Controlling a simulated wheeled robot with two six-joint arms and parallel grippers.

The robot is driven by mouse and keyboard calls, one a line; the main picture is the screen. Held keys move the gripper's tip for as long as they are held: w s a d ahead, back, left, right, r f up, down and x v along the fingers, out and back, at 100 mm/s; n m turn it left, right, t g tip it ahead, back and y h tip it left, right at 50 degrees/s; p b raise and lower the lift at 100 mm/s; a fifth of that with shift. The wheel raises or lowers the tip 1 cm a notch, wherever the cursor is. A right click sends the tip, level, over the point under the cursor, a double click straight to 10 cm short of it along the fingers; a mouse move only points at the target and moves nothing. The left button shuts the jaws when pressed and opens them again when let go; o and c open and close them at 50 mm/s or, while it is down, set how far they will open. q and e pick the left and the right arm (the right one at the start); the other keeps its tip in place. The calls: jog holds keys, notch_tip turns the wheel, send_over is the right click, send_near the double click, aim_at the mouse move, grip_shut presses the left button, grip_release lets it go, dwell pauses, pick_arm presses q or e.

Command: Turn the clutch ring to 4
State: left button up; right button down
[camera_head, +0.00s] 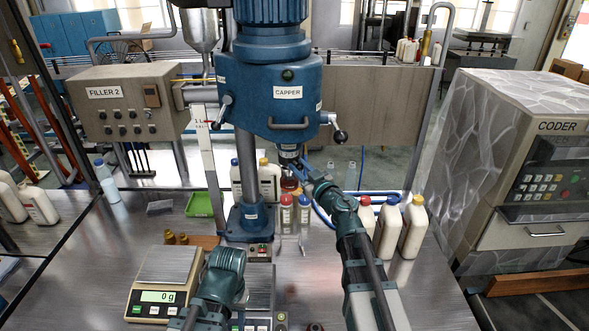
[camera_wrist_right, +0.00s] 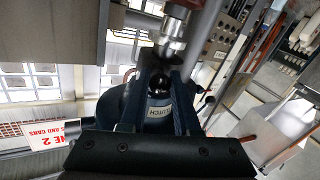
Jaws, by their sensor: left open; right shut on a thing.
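The capper (camera_head: 277,95) is a blue machine with a spindle hanging below its head. The clutch ring (camera_head: 289,152) is a dark and silver collar at the spindle's lower end. My right gripper (camera_head: 299,166) reaches up from the right and is shut on this ring. In the right wrist view the two fingers (camera_wrist_right: 161,66) close in just below the silver spindle (camera_wrist_right: 172,38), with a pale "CLUTCH" label (camera_wrist_right: 159,112) showing between them. The ring's numbers and setting cannot be read. My left gripper (camera_head: 240,292) is open, low in front near the scales, its fingertips partly hidden.
Red-capped and blue-capped bottles stand below the spindle, and white bottles (camera_head: 388,225) stand to the right. A scale (camera_head: 160,285) reading 0 g is at front left. A green tray (camera_head: 199,204) lies left of the capper column. The coder (camera_head: 525,175) stands far right.

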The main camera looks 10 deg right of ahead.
jog(key=shift+w+d+n+g+y, duration=0.25)
jog(key=shift+d+n+g+y, duration=0.3)
jog(key=shift+n+y, duration=0.45)
jog(key=shift+w+d+n+g+y, duration=0.2)
jog(key=shift+d+n+g+y, duration=0.35)
jog(key=shift+y, duration=0.75)
jog(key=shift+a, duration=0.1)
jog(key=c, duration=0.6)
grip_release()
jog(key=shift+n, duration=0.25)
jog(key=shift+c, duration=0.2)
jog(key=v, duration=1.3)
jog(key=shift+s+d, duration=0.25)
jog(key=shift+d, duration=0.05)
